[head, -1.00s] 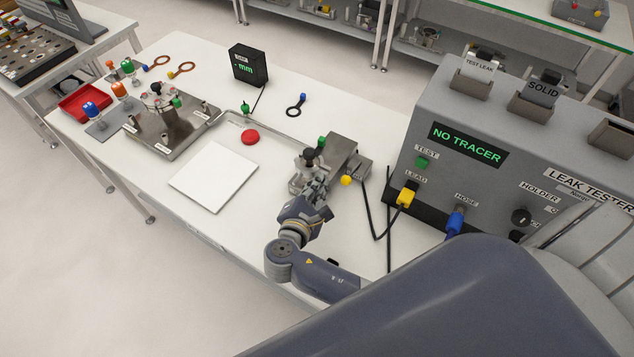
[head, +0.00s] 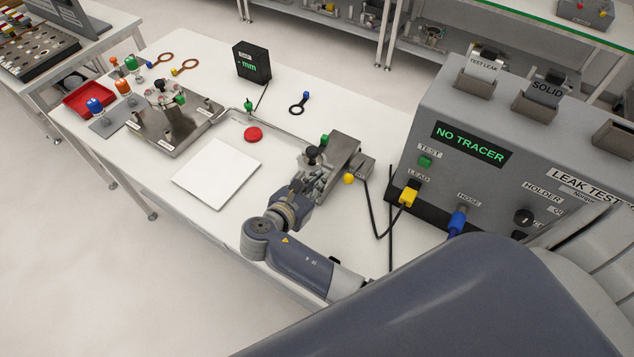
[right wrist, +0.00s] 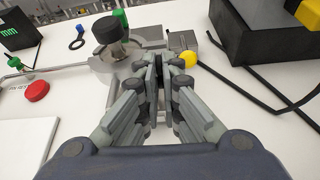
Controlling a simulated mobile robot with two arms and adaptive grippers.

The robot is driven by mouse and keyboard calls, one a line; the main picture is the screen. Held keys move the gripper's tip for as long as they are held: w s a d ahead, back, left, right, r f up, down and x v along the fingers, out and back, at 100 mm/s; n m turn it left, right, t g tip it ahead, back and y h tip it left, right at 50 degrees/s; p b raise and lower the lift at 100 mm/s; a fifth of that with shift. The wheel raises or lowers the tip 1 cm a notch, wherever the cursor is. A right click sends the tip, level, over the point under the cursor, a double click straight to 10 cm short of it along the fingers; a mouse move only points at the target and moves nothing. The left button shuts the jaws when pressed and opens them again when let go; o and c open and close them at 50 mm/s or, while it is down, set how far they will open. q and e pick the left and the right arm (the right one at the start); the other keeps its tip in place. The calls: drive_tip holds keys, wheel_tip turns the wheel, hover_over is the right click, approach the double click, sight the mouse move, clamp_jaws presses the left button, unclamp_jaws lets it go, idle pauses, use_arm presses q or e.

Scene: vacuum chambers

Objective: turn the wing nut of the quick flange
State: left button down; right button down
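The quick flange stands at the left end of a steel block (head: 343,152) at the front of the bench, with a black knob (head: 312,155) on top. In the right wrist view the black knob (right wrist: 109,30) is just beyond and left of my fingers. My right gripper (head: 306,183) is low at the flange's near side. In the right wrist view its fingertips (right wrist: 164,62) are close together, with a narrow dark gap. I cannot make out the wing nut or anything between them; the fingers hide that spot. A yellow ball (right wrist: 189,59) shows beside the right fingertip. My left gripper is not in view.
The leak tester (head: 466,143) stands to the right, with a yellow plug (head: 408,196) and dark cables beside the block. A thin pipe runs left to a steel chamber plate (head: 190,133). A red button (head: 253,134) and white pad (head: 216,173) lie to the left.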

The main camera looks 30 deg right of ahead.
idle(0.4)
drive_tip(key=c, duration=1.8)
unclamp_jaws()
drive_tip(key=v, duration=0.8)
drive_tip(key=shift+f, duration=0.1)
